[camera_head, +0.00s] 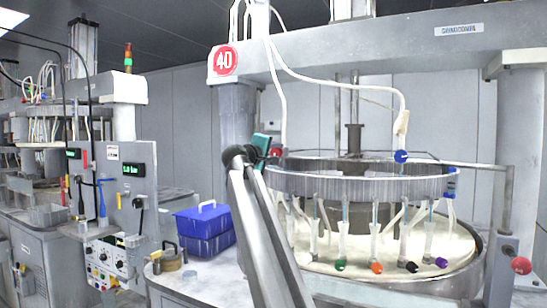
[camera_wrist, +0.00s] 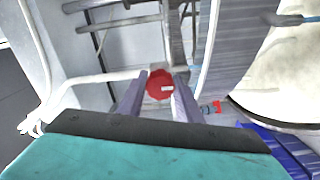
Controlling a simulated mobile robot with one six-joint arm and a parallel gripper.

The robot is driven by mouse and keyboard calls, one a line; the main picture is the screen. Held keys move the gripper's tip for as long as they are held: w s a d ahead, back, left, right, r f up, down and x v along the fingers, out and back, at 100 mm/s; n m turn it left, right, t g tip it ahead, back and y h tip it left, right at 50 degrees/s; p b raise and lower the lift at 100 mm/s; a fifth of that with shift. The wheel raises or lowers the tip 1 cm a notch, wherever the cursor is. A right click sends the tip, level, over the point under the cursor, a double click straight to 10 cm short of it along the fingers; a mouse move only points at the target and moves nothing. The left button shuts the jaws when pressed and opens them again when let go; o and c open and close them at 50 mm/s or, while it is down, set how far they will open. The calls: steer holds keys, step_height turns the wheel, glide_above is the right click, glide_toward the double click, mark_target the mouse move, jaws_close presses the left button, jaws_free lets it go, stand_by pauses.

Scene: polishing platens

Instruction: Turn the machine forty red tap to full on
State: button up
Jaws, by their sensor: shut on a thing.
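The machine with the round red 40 sign (camera_head: 224,60) stands at the right in the head view. Its red tap (camera_head: 276,152) is at the left of the raised ring, partly hidden by my gripper (camera_head: 266,147). In the wrist view the red tap (camera_wrist: 160,87) shows as a round red knob with a small pale mark. My gripper (camera_wrist: 160,82) has one finger on each side of it and is shut on it. The tap's stem and valve body are hidden, so I cannot tell how far it is turned.
The metal ring (camera_head: 365,184) carries several other coloured taps, such as a green one (camera_head: 340,264) and an orange one (camera_head: 376,267). White hoses hang close by. A blue box (camera_head: 205,228) stands on the bench at the left. A small red fitting (camera_wrist: 211,107) is right of my fingers.

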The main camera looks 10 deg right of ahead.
steer(key=shift+r, duration=0.2)
steer(key=o, duration=1)
steer(key=shift+f, duration=0.1)
steer(key=shift+o, duration=0.2)
steer(key=shift+f, duration=0.1)
steer(key=b+v, duration=0.1)
steer(key=v, duration=1.3)
steer(key=shift+w, duration=0.1)
